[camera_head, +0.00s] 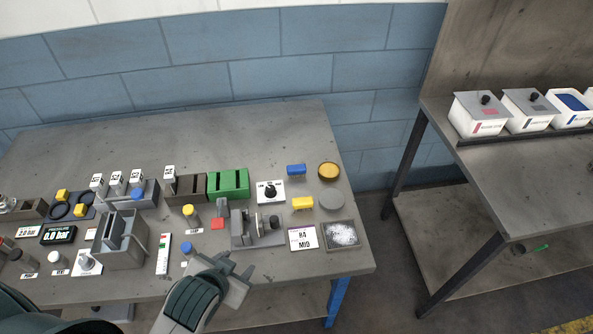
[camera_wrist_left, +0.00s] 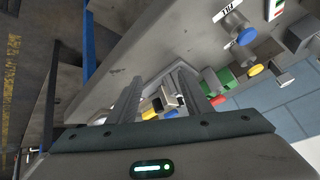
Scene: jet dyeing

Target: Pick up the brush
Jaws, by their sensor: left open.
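I cannot tell for sure which thing is the brush. A blue block (camera_head: 296,169) and a yellow block (camera_head: 302,203), each with what look like short bristles below, lie on the right part of the grey table. My left gripper (camera_head: 236,266) is open and empty over the table's front edge, nearer to me than both blocks and apart from them. The left wrist view shows its two fingers (camera_wrist_left: 158,98) spread, with small table items beyond them. My right gripper is not in view.
A grey clamp-like device (camera_head: 258,232), a white H4 MID card (camera_head: 302,238) and a tray of white grains (camera_head: 342,235) stand near the gripper. A green slotted block (camera_head: 228,183) is farther back. White bins (camera_head: 478,115) stand on a second table at right.

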